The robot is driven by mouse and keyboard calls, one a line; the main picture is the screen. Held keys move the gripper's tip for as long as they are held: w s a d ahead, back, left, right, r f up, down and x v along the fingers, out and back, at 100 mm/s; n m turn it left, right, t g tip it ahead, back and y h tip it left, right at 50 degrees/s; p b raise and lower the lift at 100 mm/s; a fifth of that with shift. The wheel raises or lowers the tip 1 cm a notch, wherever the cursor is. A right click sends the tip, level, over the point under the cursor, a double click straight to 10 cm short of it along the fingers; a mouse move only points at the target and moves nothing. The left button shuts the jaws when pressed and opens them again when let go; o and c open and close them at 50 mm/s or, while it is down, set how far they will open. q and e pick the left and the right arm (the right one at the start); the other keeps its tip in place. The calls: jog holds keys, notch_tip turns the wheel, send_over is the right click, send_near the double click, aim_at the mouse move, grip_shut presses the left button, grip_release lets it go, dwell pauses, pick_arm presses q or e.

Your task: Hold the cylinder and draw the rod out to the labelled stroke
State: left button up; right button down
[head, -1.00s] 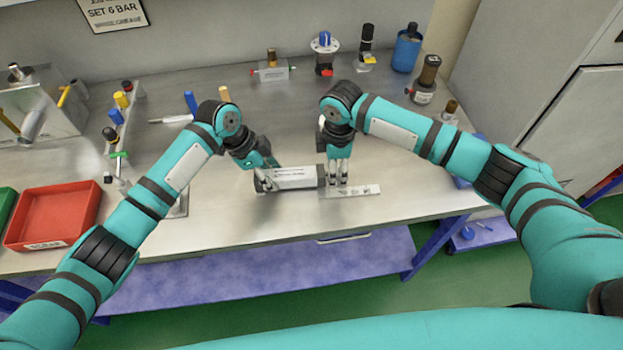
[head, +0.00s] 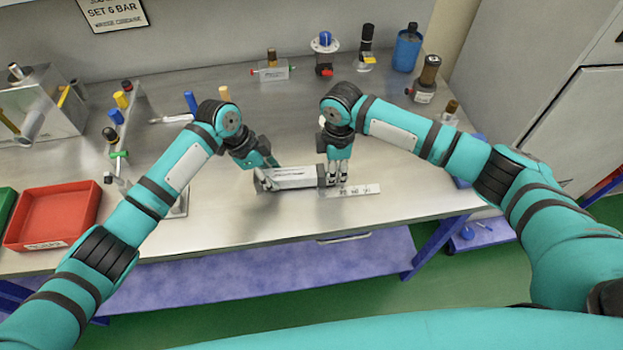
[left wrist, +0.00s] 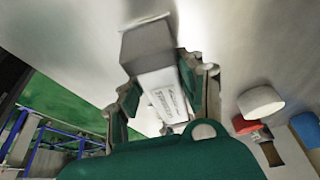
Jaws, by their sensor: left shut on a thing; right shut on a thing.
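The cylinder (head: 290,176) is a silver-white block with dark end caps and a printed label, lying lengthwise near the front of the bench. My left gripper (head: 264,176) is shut on its left part. In the left wrist view the cylinder (left wrist: 158,75) sits between the fingers of my left gripper (left wrist: 160,95). My right gripper (head: 337,178) is at the cylinder's right end, fingers pointing down and shut on the rod, which the fingers mostly hide. A pale scale strip (head: 352,191) with printed numbers lies on the bench below the right gripper.
A red tray (head: 52,216) stands at the left. Fittings, a valve block (head: 271,70) and a blue container (head: 406,50) stand along the back. A brown-topped bottle (head: 425,80) is at the back right.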

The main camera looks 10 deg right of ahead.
jog(key=shift+d, duration=0.2)
jog(key=shift+d, duration=1.55)
jog(key=c, duration=1)
grip_release()
jog(key=shift+a, duration=0.1)
jog(key=shift+o, duration=0.2)
jog(key=shift+r, duration=0.1)
jog(key=shift+a+r, duration=0.15)
jog(key=shift+r, duration=1.75)
pick_arm(q)
jog(key=shift+d+r, duration=0.1)
pick_arm(e)
jog(key=shift+s+r, duration=0.1)
jog(key=shift+r, duration=0.9)
jog(key=shift+r, duration=0.1)
notch_tip(320, 180, up, 12)
